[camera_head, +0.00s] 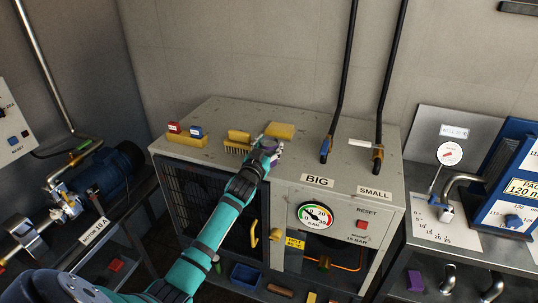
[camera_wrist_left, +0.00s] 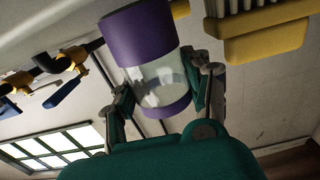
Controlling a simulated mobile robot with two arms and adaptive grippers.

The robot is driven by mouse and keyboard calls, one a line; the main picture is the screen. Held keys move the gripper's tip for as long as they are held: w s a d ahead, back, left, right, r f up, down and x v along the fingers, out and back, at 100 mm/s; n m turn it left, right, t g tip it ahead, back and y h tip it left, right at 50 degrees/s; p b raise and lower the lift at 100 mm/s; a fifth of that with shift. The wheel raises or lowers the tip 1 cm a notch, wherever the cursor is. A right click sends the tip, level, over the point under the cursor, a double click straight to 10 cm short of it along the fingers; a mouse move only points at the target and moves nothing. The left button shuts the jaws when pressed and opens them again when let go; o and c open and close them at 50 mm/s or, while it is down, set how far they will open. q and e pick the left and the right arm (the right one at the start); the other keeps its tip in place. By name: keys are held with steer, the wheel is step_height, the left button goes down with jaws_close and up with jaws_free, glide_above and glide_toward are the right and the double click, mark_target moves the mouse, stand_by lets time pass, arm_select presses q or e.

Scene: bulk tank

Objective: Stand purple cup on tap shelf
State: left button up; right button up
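The purple cup (camera_wrist_left: 152,62) shows in the left wrist view, with a wide purple band, a pale see-through middle and a second purple band. My left gripper (camera_wrist_left: 160,88) has one finger on each side of the cup and appears closed on it. In the head view my left gripper (camera_head: 268,149) is over the top of the grey cabinet, beside the yellow items; the cup is mostly hidden there. At the right, a curved tap (camera_head: 461,181) stands over a grey bench (camera_head: 480,250); I cannot tell which surface is the tap shelf. My right gripper is not in view.
A yellow brush (camera_head: 238,141) and a yellow block (camera_head: 280,130) lie on the grey cabinet (camera_head: 225,118). Red and blue pieces (camera_head: 185,132) sit at its left. Two black hoses (camera_head: 340,80) rise from its right side. A purple object (camera_head: 415,281) is below the bench.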

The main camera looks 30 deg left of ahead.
arm_select(q)
steer(key=c, duration=0.5)
steer(key=shift+r, duration=0.45)
step_height(320, 180, up, 2)
steer(key=shift+r+b, duration=0.1)
steer(key=shift+b, duration=0.7)
steer(key=s+d+r+b, duration=0.1)
steer(key=s+d+b, duration=0.1)
steer(key=s+d, duration=0.35)
steer(key=s+d+r+b, duration=0.1)
steer(key=s+d+b, duration=0.15)
steer(key=s, duration=0.55)
steer(key=s+d+f+m+h, duration=0.1)
steer(key=s+d+f+h, duration=0.1)
steer(key=s+d+f, duration=0.45)
steer(key=s+d+f+m+h, duration=0.2)
steer(key=s+d, duration=0.1)
steer(key=d, duration=0.6)
steer(key=s+f, duration=0.1)
steer(key=s, duration=0.2)
steer(key=s+f, duration=0.1)
steer(key=s, duration=0.1)
steer(key=s+f, duration=0.1)
steer(key=s, duration=0.2)
steer(key=shift+s+d+f, duration=0.1)
steer(key=shift+s+f, duration=0.1)
steer(key=shift+s, duration=0.15)
